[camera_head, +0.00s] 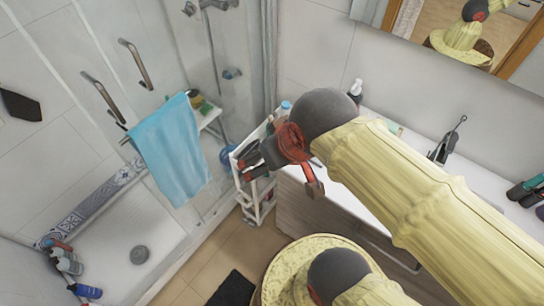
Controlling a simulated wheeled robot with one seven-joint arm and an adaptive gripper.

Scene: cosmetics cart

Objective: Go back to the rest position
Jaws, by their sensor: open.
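My gripper (252,161) is at the end of my yellow-sleeved arm, over the top of a narrow white cart (268,213). Its dark fingers point left and down, and they look open. I see nothing held between them. The gripper hides part of the cart's upper shelf, so I cannot tell whether it touches anything there. A bottle with a blue cap (286,107) stands just behind the gripper.
A white counter (398,145) with a dark tap (446,142) lies beyond my arm, below a mirror (470,45). A blue towel (172,150) hangs at the shower. Several bottles stand at the lower left. A dark mat (232,290) lies on the floor.

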